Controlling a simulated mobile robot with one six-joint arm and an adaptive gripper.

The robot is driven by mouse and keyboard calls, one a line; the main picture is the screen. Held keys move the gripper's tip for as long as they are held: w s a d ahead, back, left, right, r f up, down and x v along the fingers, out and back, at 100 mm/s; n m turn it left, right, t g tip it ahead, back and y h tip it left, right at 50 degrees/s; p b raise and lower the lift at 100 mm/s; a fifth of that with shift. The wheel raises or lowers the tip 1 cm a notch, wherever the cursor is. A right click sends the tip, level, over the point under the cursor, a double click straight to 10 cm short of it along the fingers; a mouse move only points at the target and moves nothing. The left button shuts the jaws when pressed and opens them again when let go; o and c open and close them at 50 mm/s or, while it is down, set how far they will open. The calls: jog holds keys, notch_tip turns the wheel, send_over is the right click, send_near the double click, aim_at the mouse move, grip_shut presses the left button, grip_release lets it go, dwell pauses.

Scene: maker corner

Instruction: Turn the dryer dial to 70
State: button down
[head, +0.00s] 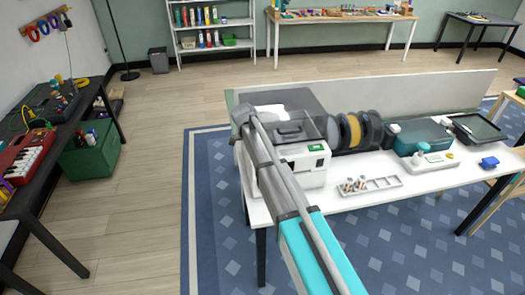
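A white box-shaped machine (308,178) with a dark handle on its lid and a small green-and-white panel (316,147) on its front stands at the left end of the white table. It looks like the dryer, but I cannot be sure. I cannot make out a dial or any numbers. My arm crosses in front of its left part and hides much of that side. My arm's far joint is beside the machine's upper left. My gripper's fingers do not show.
A green crate (90,152) stands under the left bench. Floor between bench and rug is clear.

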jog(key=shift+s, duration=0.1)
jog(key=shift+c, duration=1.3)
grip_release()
